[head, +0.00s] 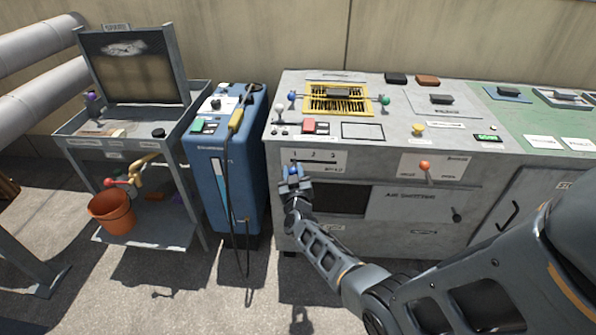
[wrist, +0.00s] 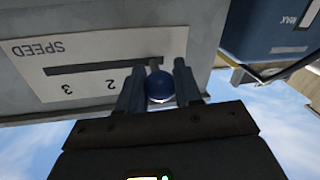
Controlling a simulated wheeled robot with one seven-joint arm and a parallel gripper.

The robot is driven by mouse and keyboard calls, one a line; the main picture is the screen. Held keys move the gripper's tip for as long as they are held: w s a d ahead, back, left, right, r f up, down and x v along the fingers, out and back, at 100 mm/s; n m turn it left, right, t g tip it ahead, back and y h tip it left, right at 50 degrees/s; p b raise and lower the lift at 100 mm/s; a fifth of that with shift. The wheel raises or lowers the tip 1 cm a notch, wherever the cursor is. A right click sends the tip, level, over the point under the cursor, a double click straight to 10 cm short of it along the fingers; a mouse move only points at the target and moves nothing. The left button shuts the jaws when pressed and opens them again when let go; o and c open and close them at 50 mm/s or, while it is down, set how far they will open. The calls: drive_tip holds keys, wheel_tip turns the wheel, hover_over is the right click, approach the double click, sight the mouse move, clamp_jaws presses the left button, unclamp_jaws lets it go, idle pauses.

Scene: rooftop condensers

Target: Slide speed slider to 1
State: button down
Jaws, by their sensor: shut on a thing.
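The speed slider's blue ball knob (wrist: 160,87) sits between the two fingers of my gripper (wrist: 159,70), which is shut on it. In the wrist view, the white speed plate (wrist: 112,46) appears upside down, with a dark slot. The knob is at the slot's right end there, past the 3 and the 2; the 1 is hidden behind the knob and fingers. In the head view, the plate (head: 325,158) is on the grey cabinet's front, and the knob (head: 293,170) is at its left side, by the 1. My gripper (head: 291,173) reaches it from below.
The grey cabinet (head: 385,150) has an orange-knobbed lever (head: 425,166) to the right and a dark opening below the plate. A blue machine (head: 226,165) with hanging cables stands close at left. An orange bucket (head: 112,213) sits on a cart shelf further left.

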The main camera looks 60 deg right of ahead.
drive_tip(key=shift+w+a, duration=0.15)
drive_tip(key=shift+w, duration=0.1)
drive_tip(key=c, duration=0.8)
unclamp_jaws()
drive_tip(key=p+v, duration=0.2)
drive_tip(key=v, duration=0.5)
drive_tip(key=shift+s+a, duration=0.3)
drive_tip(key=shift+f, duration=0.15)
